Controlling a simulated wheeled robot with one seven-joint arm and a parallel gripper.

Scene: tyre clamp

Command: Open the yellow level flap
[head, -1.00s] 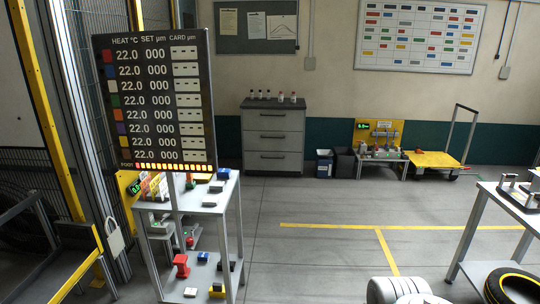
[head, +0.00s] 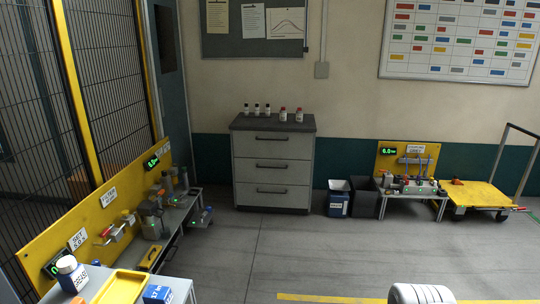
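I cannot pick out the yellow level flap for certain in the head view. Another yellow piece (head: 150,258) lies at the near edge of the low bench beside that panel. Both are too small to tell whether either is a flap, or open or shut. My gripper is not in view. A pale ribbed part at the bottom right seems to belong to my arm.
A drawer cabinet (head: 273,165) stands at the back. A yellow cart (head: 478,196) stands at the right. The middle floor is clear.

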